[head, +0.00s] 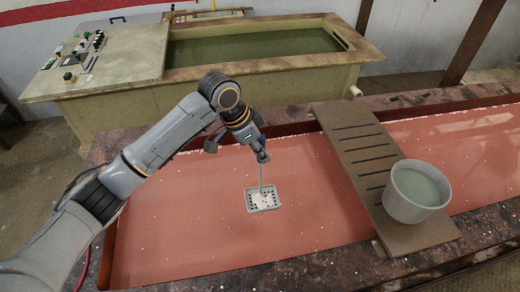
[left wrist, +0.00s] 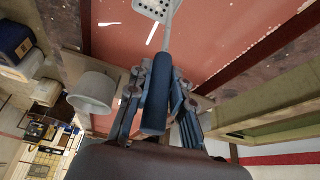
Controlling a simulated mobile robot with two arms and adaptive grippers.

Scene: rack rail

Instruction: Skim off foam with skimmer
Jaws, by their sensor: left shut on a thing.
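The skimmer (head: 264,207) is a grey perforated rectangular pan on a thin upright handle. My left gripper (head: 262,156) is shut on the upper part of that handle. The pan lies level at or just above the red liquid (head: 190,220) in the long vat; I cannot tell whether it touches. White foam-like patches show inside the pan. The pan also shows at the top of the left wrist view (left wrist: 153,9), beyond the left gripper. Thin white foam lines the liquid's far edge, with scattered white specks elsewhere. My right gripper is out of view.
A slatted brown board (head: 345,130) bridges the vat to the right of the skimmer. A grey bucket (head: 405,208) with pale liquid stands on it and also shows in the left wrist view (left wrist: 92,92). A green vat (head: 210,85) with a control panel stands behind.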

